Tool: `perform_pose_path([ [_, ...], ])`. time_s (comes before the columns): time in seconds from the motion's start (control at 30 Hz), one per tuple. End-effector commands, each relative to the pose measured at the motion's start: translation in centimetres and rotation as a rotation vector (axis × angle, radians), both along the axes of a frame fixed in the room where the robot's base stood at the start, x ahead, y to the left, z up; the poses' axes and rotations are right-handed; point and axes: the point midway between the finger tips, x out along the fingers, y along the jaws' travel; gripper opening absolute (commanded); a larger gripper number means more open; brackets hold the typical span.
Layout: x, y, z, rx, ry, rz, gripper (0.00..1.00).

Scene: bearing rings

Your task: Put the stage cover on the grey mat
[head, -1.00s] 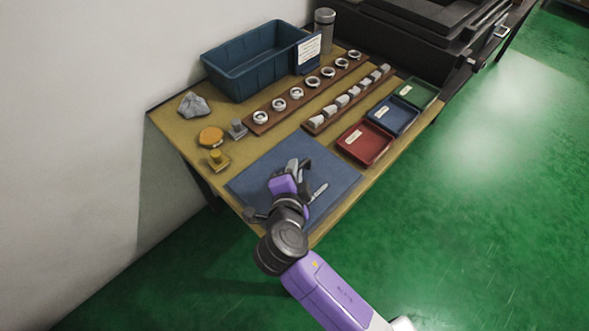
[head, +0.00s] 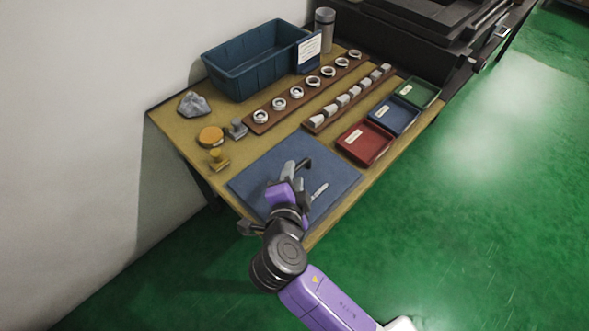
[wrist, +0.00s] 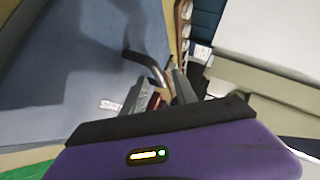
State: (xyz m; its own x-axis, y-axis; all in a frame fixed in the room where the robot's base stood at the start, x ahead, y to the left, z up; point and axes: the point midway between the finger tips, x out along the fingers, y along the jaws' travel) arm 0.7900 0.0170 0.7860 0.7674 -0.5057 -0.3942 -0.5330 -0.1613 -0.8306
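The mat (head: 262,178) looks blue-grey and lies flat at the near end of the table; it also fills the left of the wrist view (wrist: 70,50). My gripper (head: 295,168) is over the mat. I cannot tell which thing is the stage cover. An orange disc (head: 210,136) lies beyond the mat.
A small light tool (head: 320,190) lies on the mat. A yellow stamp-like piece (head: 219,160), grey block (head: 237,129) and grey lump (head: 193,104) are at left. Beyond are a blue bin (head: 240,78), rings (head: 297,93) on a board, and a red tray (head: 364,156).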

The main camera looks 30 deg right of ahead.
Motion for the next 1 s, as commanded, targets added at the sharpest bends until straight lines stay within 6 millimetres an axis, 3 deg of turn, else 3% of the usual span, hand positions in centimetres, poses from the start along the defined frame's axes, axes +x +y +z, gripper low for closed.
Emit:
perform_pose_path([
  [0.2, -3.6, 2.5, 1.8, 0.000, -0.001, 0.002, 0.34],
  [0.4, -5.8, 3.9, 3.0, 0.000, -0.001, 0.000, 0.34],
  [1.0, -6.7, 4.4, 3.5, -0.001, 0.000, -0.001, 0.34],
])
